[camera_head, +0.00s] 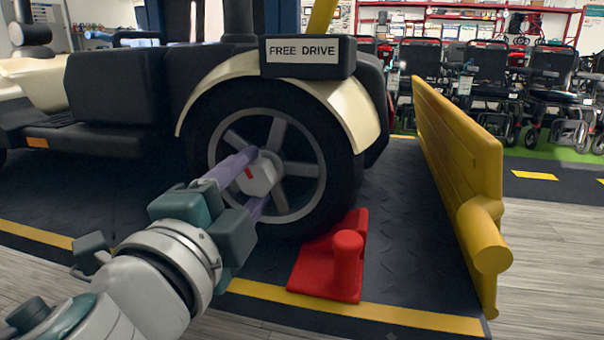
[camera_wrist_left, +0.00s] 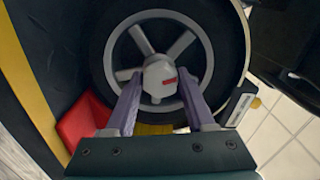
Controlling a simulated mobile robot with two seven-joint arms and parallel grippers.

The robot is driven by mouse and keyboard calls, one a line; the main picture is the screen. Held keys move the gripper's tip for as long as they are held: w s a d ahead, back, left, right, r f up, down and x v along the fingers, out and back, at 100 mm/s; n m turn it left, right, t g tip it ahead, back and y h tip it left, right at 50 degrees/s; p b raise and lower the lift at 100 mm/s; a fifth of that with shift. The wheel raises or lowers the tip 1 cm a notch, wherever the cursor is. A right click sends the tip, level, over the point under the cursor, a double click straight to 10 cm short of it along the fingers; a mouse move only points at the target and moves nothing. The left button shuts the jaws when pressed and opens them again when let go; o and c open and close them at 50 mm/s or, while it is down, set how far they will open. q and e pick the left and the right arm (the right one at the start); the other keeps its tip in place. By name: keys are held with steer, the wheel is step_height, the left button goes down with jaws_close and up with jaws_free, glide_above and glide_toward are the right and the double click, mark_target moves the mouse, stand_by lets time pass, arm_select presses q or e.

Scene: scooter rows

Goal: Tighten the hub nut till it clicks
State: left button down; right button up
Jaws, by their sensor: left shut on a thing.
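The hub nut (camera_head: 262,177) is a silver-grey hexagon with a red mark, at the middle of the scooter's spoked wheel (camera_head: 288,212). It also shows in the left wrist view (camera_wrist_left: 158,80), with its red mark toward the right. My left gripper (camera_head: 252,180) is shut on the hub nut, one purple finger on each side of it. In the left wrist view the two fingers (camera_wrist_left: 160,98) reach up to the nut's sides. The lower finger is partly hidden behind the gripper body in the head view. My right gripper is not in view.
A red chock (camera_head: 330,265) with a knob stands on the dark platform beside the wheel. A yellow ramp panel (camera_head: 452,165) stands upright at the right. A "FREE DRIVE" box (camera_head: 306,56) sits above the fender.

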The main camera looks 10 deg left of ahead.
arm_select(q)
steer(key=m, duration=0.3)
stand_by(1.3)
steer(key=shift+c, duration=1.3)
jaws_free()
steer(key=s, duration=1)
steer(key=shift+a+b, duration=0.2)
steer(key=shift+b, duration=0.2)
steer(key=shift+r, duration=0.15)
